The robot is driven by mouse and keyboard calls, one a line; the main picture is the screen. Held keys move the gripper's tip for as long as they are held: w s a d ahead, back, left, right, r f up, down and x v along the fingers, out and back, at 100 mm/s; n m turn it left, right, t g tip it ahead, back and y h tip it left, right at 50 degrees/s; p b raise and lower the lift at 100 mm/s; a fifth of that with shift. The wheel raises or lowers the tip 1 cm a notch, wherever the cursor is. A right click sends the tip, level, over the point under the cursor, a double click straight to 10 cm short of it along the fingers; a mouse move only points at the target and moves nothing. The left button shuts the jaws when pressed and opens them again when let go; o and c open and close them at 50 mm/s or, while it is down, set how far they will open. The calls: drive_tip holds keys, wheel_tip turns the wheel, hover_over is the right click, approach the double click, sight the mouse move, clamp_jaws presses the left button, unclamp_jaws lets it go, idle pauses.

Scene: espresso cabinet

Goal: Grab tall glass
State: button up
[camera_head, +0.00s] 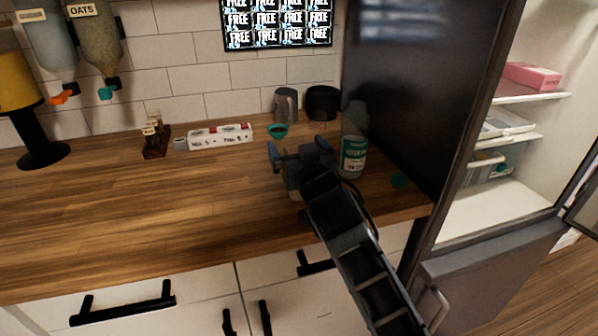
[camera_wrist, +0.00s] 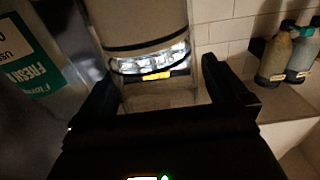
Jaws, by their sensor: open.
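A tall clear glass (camera_wrist: 150,40) stands between the two fingers of my gripper (camera_wrist: 170,88) in the wrist view. Dark rings and bright reflections show through its lower part. The fingers are open, one on each side of the glass; I cannot tell whether either touches it. In the head view my gripper (camera_head: 298,154) is low over the right part of the wooden counter and hides most of the glass.
A clear bottle with a green label (camera_head: 353,158) stands close to the right of my gripper; its label also shows in the wrist view (camera_wrist: 35,65). A grey mug (camera_head: 286,102), a dark container (camera_head: 322,103) and a teal cup (camera_head: 278,131) stand behind.

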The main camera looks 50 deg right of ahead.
drive_tip(key=shift+w+d, duration=0.1)
drive_tip(key=c, duration=1.6)
